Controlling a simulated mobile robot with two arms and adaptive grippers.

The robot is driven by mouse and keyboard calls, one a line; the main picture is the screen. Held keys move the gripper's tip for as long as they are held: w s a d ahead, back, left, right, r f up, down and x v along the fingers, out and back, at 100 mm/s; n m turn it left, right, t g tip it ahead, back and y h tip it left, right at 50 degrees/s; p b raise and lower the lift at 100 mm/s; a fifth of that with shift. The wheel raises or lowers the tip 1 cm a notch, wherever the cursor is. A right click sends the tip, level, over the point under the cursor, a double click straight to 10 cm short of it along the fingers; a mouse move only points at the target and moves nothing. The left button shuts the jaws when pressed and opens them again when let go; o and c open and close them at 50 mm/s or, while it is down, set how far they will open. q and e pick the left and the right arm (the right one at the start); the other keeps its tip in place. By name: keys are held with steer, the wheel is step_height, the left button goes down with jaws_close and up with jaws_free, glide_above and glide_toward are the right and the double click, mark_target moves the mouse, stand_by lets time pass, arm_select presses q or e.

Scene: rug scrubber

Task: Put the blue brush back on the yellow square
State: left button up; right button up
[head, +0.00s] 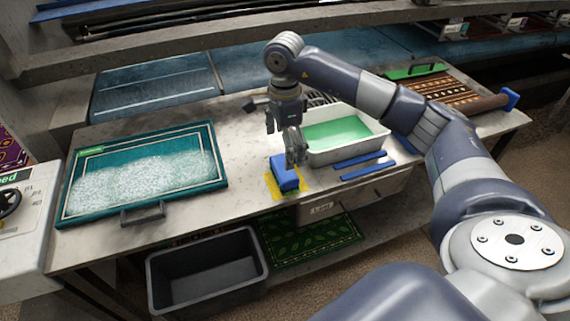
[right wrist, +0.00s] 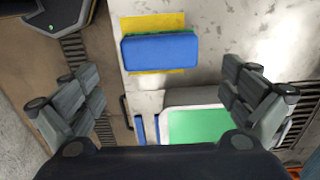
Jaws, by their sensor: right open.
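The blue brush (head: 286,175) lies on the yellow square (head: 270,188) at the front edge of the workbench. In the right wrist view the brush (right wrist: 160,52) covers the middle of the yellow square (right wrist: 152,23), with yellow showing above and below it. The brush's right end reaches slightly past the yellow there. A thin green layer shows along one edge of the brush. My right gripper (head: 292,148) is above and behind the brush. In the right wrist view its fingers (right wrist: 165,92) are wide apart with nothing between them. My left gripper is not in view.
A white tub (head: 345,151) of green liquid stands right of the brush, with blue strips (head: 362,165) in front. A foamy teal tray (head: 140,175) is at left. A dark bin (head: 207,270) stands below the bench. Bare bench lies between tray and brush.

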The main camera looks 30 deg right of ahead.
step_height(320, 180, up, 4)
steer(key=shift+f, duration=0.15)
stand_by(0.6)
